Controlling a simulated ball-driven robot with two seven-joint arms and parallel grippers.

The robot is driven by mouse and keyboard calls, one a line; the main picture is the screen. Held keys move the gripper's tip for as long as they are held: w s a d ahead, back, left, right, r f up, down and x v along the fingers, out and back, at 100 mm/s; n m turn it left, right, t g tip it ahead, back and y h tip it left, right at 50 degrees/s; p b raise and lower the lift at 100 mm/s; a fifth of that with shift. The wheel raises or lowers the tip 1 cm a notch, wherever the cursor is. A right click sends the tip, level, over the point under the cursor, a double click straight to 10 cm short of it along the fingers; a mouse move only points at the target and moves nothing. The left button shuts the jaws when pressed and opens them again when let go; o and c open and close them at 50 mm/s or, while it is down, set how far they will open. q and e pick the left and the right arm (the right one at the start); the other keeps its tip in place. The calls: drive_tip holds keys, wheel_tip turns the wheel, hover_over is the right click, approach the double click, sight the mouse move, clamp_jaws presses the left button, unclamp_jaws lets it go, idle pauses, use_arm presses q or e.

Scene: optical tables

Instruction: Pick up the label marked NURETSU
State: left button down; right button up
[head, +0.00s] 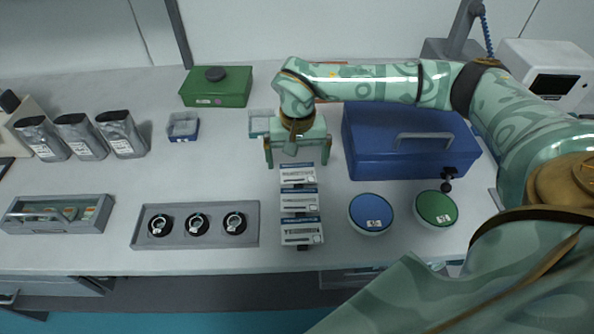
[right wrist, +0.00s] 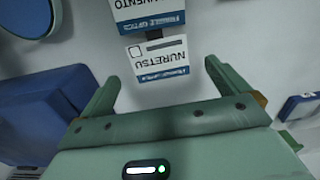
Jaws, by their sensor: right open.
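The label marked NURETSU (right wrist: 160,58) is a white card with a blue band; its print reads upside down in the right wrist view. In the head view it appears to be the farthest label (head: 297,175) of three in a column on a dark stand. A second label (right wrist: 148,15), its name partly cut off, sits just beyond it in the right wrist view. My right gripper (head: 297,162) is open and empty, at the far end of the column. In the right wrist view its fingers (right wrist: 160,78) are apart, pointing toward the NURETSU label, which shows between them. My left gripper is not in view.
A blue toolbox (head: 385,157) stands close right of my right gripper. A blue disc (head: 368,206) and a green disc (head: 434,204) lie right of the labels. A grey tray (head: 178,238) with three black round parts lies left. A green box (head: 230,92) stands at the back.

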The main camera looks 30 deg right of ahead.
sight(298, 173)
drive_tip(key=shift+f, duration=1.45)
drive_tip(key=shift+f, duration=0.2)
drive_tip(key=c, duration=1)
